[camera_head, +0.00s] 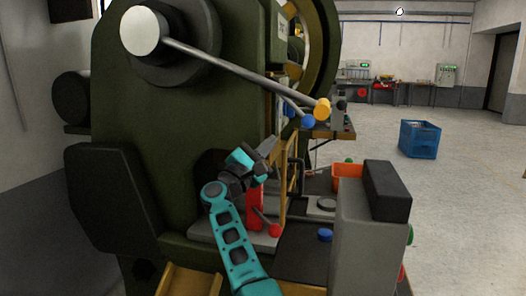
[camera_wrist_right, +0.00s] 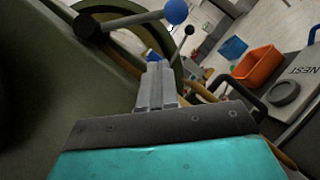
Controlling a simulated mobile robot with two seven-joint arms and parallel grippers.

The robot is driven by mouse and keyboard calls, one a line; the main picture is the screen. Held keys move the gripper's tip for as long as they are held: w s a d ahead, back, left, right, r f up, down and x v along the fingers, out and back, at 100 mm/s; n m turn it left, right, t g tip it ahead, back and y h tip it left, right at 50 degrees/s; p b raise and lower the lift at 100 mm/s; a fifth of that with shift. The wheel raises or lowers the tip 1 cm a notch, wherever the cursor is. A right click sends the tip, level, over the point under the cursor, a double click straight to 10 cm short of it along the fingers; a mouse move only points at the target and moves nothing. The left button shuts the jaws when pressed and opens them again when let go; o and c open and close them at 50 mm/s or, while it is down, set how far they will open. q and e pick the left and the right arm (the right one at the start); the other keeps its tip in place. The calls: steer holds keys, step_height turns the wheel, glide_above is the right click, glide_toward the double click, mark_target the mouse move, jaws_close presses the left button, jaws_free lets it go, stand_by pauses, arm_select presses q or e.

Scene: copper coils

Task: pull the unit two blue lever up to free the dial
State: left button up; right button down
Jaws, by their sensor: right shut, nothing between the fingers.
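A lever with a blue ball knob (camera_head: 308,121) sticks out from the big green machine (camera_head: 150,130), just below a longer lever's yellow knob (camera_head: 322,108). In the right wrist view a blue ball knob (camera_wrist_right: 175,11) on a metal rod shows at the top, beyond the fingertips. No label marks which unit it belongs to, and I cannot make out a dial. My right gripper (camera_head: 268,147) is shut and empty, below and left of the blue knob and apart from it. Its closed fingers (camera_wrist_right: 155,72) also show in the wrist view. My left gripper is out of view.
A red lever knob (camera_head: 275,230) and a low blue knob (camera_head: 325,235) are near the machine's base. An orange bin (camera_head: 347,177) and a grey block with a black top (camera_head: 386,190) stand at right. Open floor with a blue crate (camera_head: 420,138) lies beyond.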

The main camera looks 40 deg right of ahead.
mark_target(290, 103)
steer(key=d+r+p, duration=0.1)
steer(key=d+r, duration=0.4)
steer(key=d, duration=0.1)
steer(key=shift+s+d, duration=0.25)
steer(key=shift+d, duration=0.05)
steer(key=s+d+r+n, duration=0.1)
steer(key=s+d+r+n+t+b, duration=0.1)
steer(key=r, duration=0.1)
steer(key=shift+s, duration=0.3)
steer(key=shift+f, duration=0.1)
